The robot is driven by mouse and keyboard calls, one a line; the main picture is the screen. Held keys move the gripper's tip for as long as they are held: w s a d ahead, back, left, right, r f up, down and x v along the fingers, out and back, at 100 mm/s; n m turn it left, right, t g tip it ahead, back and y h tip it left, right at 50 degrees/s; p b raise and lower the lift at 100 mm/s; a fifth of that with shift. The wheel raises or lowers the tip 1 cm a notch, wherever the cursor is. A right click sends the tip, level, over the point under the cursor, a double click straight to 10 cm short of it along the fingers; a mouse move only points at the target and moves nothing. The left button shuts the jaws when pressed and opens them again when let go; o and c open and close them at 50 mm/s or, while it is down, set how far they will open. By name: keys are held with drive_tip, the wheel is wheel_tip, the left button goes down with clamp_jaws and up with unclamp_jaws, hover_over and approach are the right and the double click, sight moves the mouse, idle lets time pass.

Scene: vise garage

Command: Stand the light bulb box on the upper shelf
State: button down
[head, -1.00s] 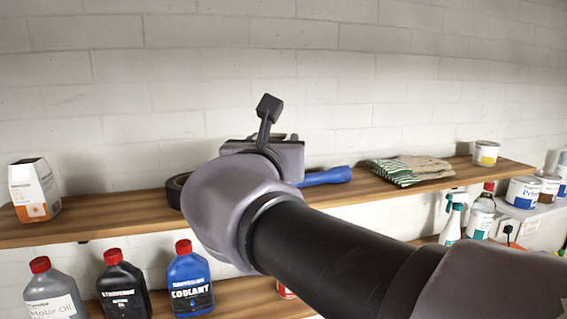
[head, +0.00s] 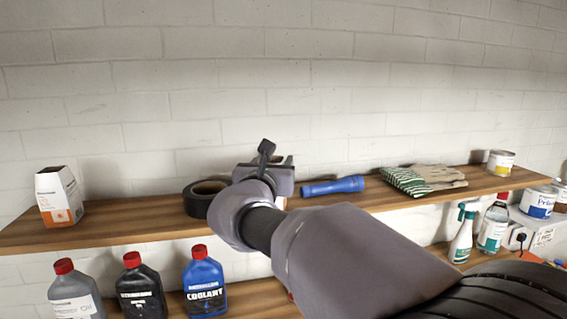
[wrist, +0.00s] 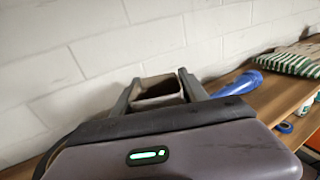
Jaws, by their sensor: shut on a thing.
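My gripper (head: 265,172) is over the upper shelf (head: 130,223), between the black tape roll and the blue flashlight. In the wrist view my gripper (wrist: 158,82) has its two fingers on either side of an open-topped box (wrist: 160,90) and is shut on it. I take this to be the light bulb box. Its top opening and pale inside show, and it looks roughly upright. Its front and bottom are hidden behind my gripper and wrist, so I cannot tell whether it touches the shelf.
A white and orange carton (head: 59,198) stands at the shelf's left end. The tape roll (head: 198,199) is close left of my gripper, the flashlight (head: 333,186) close right. Gloves (head: 425,179) and a can (head: 501,163) are farther right. Bottles (head: 203,283) stand below. Shelf between carton and tape is clear.

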drive_tip(key=c, duration=0.6)
unclamp_jaws()
drive_tip(key=shift+s, duration=0.1)
